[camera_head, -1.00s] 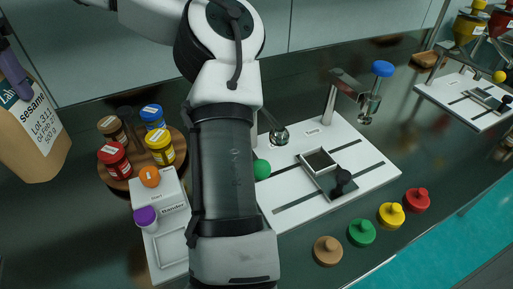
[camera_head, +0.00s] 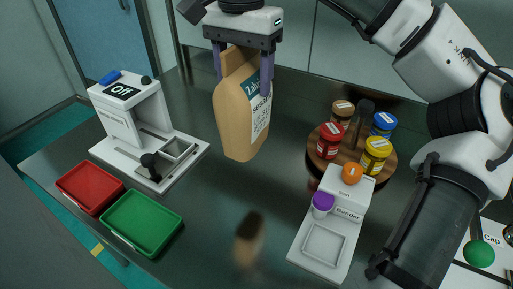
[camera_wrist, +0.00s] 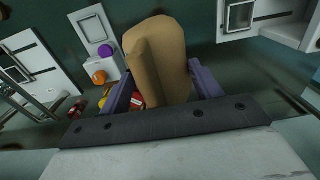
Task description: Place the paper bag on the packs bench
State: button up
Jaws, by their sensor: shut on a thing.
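The paper bag (camera_head: 238,112) is brown with a white and teal label printed "sesam". My gripper (camera_head: 243,72) is shut on its upper part and holds it nearly upright, slightly tilted, above the dark bench (camera_head: 205,225). Its reflection shows on the bench below, apart from the bag. In the wrist view the bag (camera_wrist: 155,60) sits between the purple fingers of my gripper (camera_wrist: 165,92) and covers part of the bench behind it.
To the left stand a white machine with an "Off" display (camera_head: 130,115), a red tray (camera_head: 90,187) and a green tray (camera_head: 142,222). To the right are a round wooden rack of jars (camera_head: 338,178) and a white bander (camera_head: 330,245). The bench between them is clear.

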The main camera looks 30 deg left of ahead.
aim_at(247, 146)
notch_tip(247, 146, down, 16)
jog(key=shift+f, duration=0.1)
dwell(0.4)
jog(key=o, duration=1.8)
notch_tip(247, 146, up, 12)
jog(key=shift+r, duration=0.1)
